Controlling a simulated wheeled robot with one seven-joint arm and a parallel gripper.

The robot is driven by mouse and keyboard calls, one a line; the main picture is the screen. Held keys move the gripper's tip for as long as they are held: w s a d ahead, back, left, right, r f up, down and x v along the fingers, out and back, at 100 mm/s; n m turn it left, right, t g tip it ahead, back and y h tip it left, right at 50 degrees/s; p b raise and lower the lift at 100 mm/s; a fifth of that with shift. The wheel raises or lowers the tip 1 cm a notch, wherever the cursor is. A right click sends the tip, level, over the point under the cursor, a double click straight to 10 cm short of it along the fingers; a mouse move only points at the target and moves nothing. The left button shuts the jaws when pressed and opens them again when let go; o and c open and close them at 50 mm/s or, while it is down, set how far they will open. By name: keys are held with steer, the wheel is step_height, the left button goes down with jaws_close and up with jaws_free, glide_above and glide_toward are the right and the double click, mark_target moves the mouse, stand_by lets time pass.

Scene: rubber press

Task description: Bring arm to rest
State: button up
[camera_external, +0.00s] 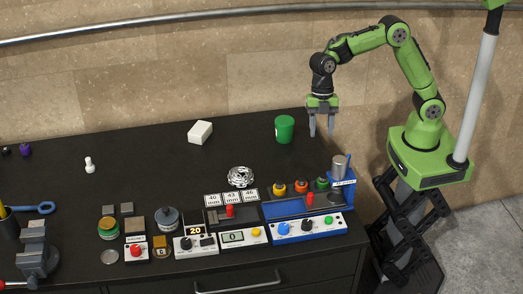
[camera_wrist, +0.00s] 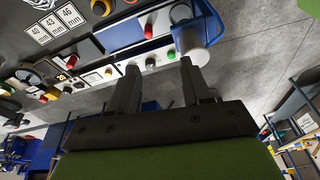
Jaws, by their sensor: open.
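My gripper (camera_external: 321,122) hangs from my green arm above the far right corner of the black bench (camera_external: 150,172), fingers pointing down. The two grey fingers are apart with nothing between them. In the wrist view my gripper (camera_wrist: 158,85) also shows open and empty, its fingers pointing toward the blue press with its metal cylinder (camera_wrist: 195,40). In the outside view the blue press (camera_external: 300,206) stands at the bench's front right, clear of my gripper. My arm is bent over at the elbow, its base beside the bench.
A green cup (camera_external: 285,129) stands just left of my gripper, and a white block (camera_external: 200,133) lies further left. Control boxes (camera_external: 195,244), labelled cards (camera_external: 231,197) and a vise (camera_external: 36,250) line the front. The bench's middle left is mostly clear.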

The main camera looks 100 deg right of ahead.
steer(key=s+d+r+m+t+h, duration=0.2)
steer(key=s+r+m, duration=0.55)
steer(key=s, duration=0.55)
steer(key=s+d+f+m+t, duration=0.1)
steer(key=s+d+m+t, duration=0.2)
steer(key=s+m, duration=0.5)
steer(key=s+b, duration=0.1)
steer(key=s, duration=0.4)
steer(key=shift+d+f+h, duration=0.15)
steer(key=shift+d+h, duration=0.15)
steer(key=shift+h, duration=0.1)
steer(key=shift+s+m, duration=0.1)
steer(key=shift+m, duration=0.15)
stand_by(0.4)
